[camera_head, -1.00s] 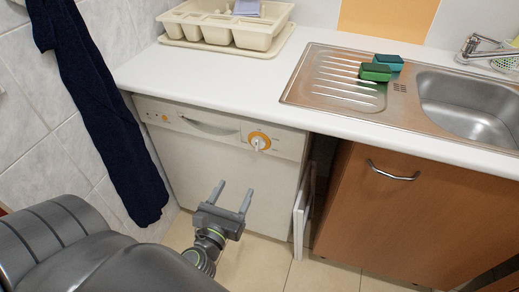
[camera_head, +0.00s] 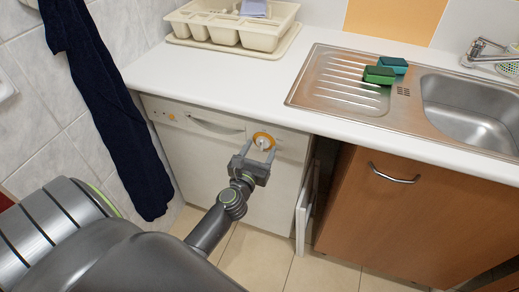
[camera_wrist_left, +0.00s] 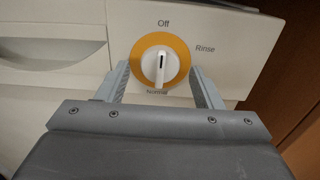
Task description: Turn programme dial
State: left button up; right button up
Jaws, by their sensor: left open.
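The programme dial (camera_head: 263,141) is a white knob on an orange ring, on the control panel of a white dishwasher (camera_head: 185,160) under the counter. In the left wrist view the dial (camera_wrist_left: 160,62) has the labels Off above, Rinse to the right and Normal below. The knob's dark mark is near the middle of its upright grip. My left gripper (camera_head: 257,150) is open, with one finger on each side of the dial's lower part. I cannot tell whether the fingers touch it. My right gripper is not in view.
The white countertop (camera_head: 230,75) overhangs the panel. A steel sink (camera_head: 470,110), green sponges (camera_head: 380,74) and a cutlery tray (camera_head: 230,30) are on it. A dark towel (camera_head: 105,110) hangs at left. A wooden cabinet (camera_head: 390,220) stands at right.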

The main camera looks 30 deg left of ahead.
pick_arm(q)
jog(key=shift+w, duration=0.15)
jog(key=c, duration=0.9)
jog(key=shift+c, duration=0.2)
